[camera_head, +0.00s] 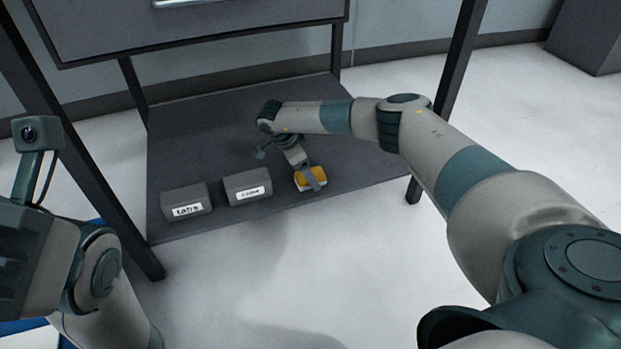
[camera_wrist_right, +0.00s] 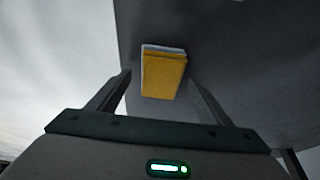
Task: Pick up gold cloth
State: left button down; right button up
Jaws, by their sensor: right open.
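The gold cloth (camera_head: 308,179) is a small yellow folded block on the low dark shelf, to the right of two grey boxes. In the right wrist view the gold cloth (camera_wrist_right: 164,74) lies ahead of the jaws, roughly centred, with a pale layer along its far edge. My right gripper (camera_wrist_right: 160,80) is open, with one finger on each side of the cloth in that view. In the head view a part of the gripper crosses in front of the cloth. I cannot tell whether the fingers touch it. My left gripper's fingers do not show; only part of the left arm is in view.
A grey box (camera_head: 186,203) labelled "tabs" and a second labelled grey box (camera_head: 247,187) stand on the low shelf (camera_head: 190,145), left of the cloth. Dark table legs (camera_head: 455,75) flank the shelf, and a drawer front (camera_head: 200,28) hangs above. The shelf behind the boxes is clear.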

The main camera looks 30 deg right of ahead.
jog(key=shift+f, duration=0.25)
jog(key=shift+c, duration=0.3)
jog(key=c, duration=1.1)
jog(key=shift+o, duration=0.2)
